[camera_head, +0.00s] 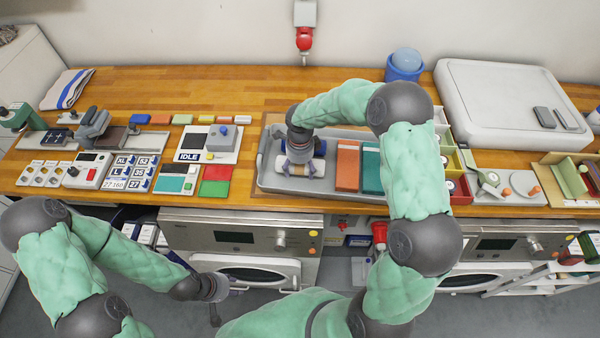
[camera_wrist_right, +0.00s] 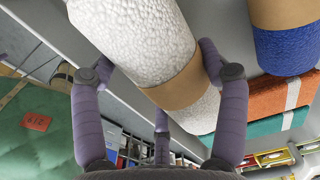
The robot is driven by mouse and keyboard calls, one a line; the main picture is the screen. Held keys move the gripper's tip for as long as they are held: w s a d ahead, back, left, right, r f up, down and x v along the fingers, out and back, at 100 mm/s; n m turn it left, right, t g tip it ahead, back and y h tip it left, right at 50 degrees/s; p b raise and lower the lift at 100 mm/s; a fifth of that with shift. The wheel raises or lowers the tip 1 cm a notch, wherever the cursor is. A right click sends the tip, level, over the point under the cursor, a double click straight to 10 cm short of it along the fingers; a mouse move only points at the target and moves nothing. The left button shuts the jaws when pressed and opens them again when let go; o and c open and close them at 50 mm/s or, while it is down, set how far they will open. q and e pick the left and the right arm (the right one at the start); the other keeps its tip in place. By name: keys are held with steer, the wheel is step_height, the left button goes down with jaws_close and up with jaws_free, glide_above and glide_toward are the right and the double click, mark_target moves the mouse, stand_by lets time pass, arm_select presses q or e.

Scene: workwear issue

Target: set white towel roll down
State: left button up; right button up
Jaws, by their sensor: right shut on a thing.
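The white towel roll (camera_wrist_right: 138,40) has a tan band around its middle and fills the centre of the right wrist view. In the head view the white towel roll (camera_head: 287,168) is at the front left of the grey tray (camera_head: 266,150). My right gripper (camera_head: 300,165) is shut on it from above; its fingers (camera_wrist_right: 165,95) lie on both sides of the roll. Whether the roll touches the tray floor I cannot tell. A blue roll (camera_wrist_right: 290,45) with a tan band lies beside it. My left gripper (camera_head: 214,290) hangs low before the machines; its fingers are too small to judge.
Orange (camera_head: 347,168) and teal (camera_head: 371,172) folded pieces lie in the tray, right of the rolls. A panel marked IDLE (camera_head: 208,143) stands left of the tray. Coloured bins (camera_head: 450,160) stand right of it. A white lidded case (camera_head: 510,100) is at the back right.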

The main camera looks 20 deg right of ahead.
mark_target(300, 173)
steer(key=shift+f, duration=1.5)
steer(key=shift+f, duration=0.15)
steer(key=o, duration=1.2)
step_height(300, 173, up, 12)
steer(key=shift+r+p, duration=0.15)
steer(key=shift+p, duration=0.15)
